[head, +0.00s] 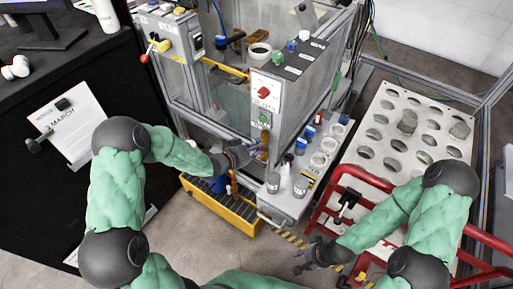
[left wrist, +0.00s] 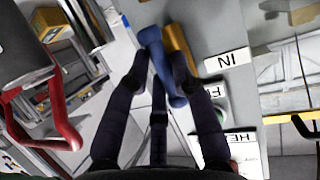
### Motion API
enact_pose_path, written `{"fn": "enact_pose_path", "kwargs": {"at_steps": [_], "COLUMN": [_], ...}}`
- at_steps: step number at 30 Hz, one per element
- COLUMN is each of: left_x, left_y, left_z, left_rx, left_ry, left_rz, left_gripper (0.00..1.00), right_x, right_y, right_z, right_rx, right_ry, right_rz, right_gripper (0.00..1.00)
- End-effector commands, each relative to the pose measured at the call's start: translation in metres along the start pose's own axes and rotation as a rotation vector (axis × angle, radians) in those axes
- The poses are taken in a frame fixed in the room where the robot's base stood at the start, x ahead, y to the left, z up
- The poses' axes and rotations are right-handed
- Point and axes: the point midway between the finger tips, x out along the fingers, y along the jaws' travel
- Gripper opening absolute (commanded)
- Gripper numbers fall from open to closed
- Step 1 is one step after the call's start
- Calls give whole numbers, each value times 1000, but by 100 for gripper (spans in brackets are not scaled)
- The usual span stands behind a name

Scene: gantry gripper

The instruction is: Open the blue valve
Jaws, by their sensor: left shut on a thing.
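The blue valve handle (left wrist: 160,62) is a long lever beside a brass-coloured body (left wrist: 181,48) on a grey panel, seen in the left wrist view. The fingers of my left gripper (left wrist: 158,80) lie on both sides of the handle and are shut on it. In the head view my left gripper (head: 260,150) is at the lower front of the grey machine cabinet, and the handle is largely hidden there. My right gripper (head: 303,256) is away from the valve, low in front of the red rail, with its fingers apart and empty.
A green handle (left wrist: 217,106) sits close to the blue one, beside white labels. A shelf with bottles and cups (head: 300,185) stands right of my left gripper. A yellow bin (head: 222,208) lies below it. The red rail (head: 390,187) borders my right arm.

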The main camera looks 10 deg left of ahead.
Motion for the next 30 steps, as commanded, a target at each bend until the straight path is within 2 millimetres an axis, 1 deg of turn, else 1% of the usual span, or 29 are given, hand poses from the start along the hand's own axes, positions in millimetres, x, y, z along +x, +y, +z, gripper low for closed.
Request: {"fn": "enact_pose_path", "kwargs": {"at_steps": [5,6,8,17,20,23,26,30], "left_x": [0,0,0,0,-3,-13,-29,-58], "left_y": [-1,-1,-1,0,-1,-1,-2,-2], "left_z": [-1,-1,-2,-1,-1,-1,-1,-1], "left_rx": [-1,-1,-1,0,0,-1,-1,0], "left_ry": [4,4,4,2,2,2,2,2], "left_rz": [-2,-2,-2,-2,-3,-4,-5,-6], "left_gripper": [0,33,50,50,50,50,50,50], "right_x": [0,0,0,0,0,0,0,0], "right_y": [0,0,0,0,0,0,0,0], "right_z": [0,0,0,0,0,0,0,0], "right_rx": [0,0,0,0,0,0,0,0], "right_ry": [0,0,0,0,0,0,0,0], "right_rz": [0,0,0,0,0,0,0,0], "right_gripper": [40,40,40,40,40,40,40,40]}}
